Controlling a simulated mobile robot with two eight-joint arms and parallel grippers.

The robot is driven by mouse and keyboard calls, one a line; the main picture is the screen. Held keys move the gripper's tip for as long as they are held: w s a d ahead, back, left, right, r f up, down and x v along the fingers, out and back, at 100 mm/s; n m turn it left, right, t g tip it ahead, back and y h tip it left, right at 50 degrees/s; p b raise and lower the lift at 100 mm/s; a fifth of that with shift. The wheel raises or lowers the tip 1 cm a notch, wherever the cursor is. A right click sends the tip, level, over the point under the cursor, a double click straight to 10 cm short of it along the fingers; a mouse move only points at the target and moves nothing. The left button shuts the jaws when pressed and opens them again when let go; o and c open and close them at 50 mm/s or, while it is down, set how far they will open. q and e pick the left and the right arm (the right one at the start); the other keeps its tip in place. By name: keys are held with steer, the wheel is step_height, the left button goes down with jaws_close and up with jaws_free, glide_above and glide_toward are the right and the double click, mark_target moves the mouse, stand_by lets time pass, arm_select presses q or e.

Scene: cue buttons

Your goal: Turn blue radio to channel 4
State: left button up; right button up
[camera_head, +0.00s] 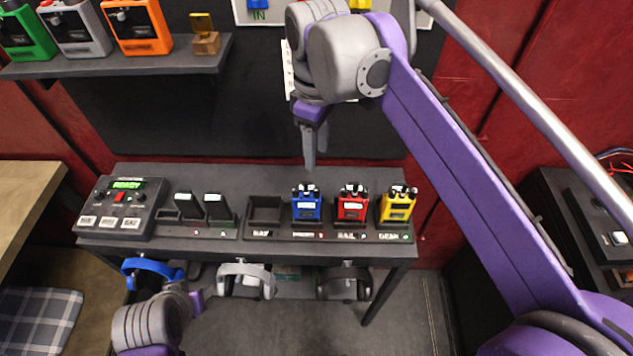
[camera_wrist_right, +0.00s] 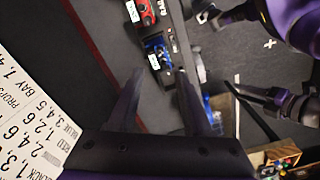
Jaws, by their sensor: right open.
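The blue radio (camera_head: 307,208) stands upright in a charging rack on the dark table, left of a red radio. It also shows in the right wrist view (camera_wrist_right: 156,50), beyond the fingers. Its channel setting is too small to read. My right gripper (camera_head: 310,163) is above and behind the blue radio, pointing down. It is open and empty, and its fingers show in the wrist view (camera_wrist_right: 160,80). My left gripper (camera_head: 196,301) is low in front of the table, and its jaws are not clear.
Red (camera_head: 352,207) and yellow (camera_head: 398,206) radios stand to the right; an empty slot (camera_head: 265,209) is to the left. A control box (camera_head: 122,205) reads READY. Headsets (camera_head: 247,281) hang below the front edge. A shelf (camera_head: 120,67) is above left. A printed sheet (camera_wrist_right: 40,110) shows numbers.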

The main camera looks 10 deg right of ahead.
mark_target(317, 188)
step_height(317, 188, down, 11)
steer(key=n, duration=0.2)
steer(key=shift+n+b, duration=0.35)
steer(key=shift+n, duration=0.05)
jaws_close()
stand_by(0.3)
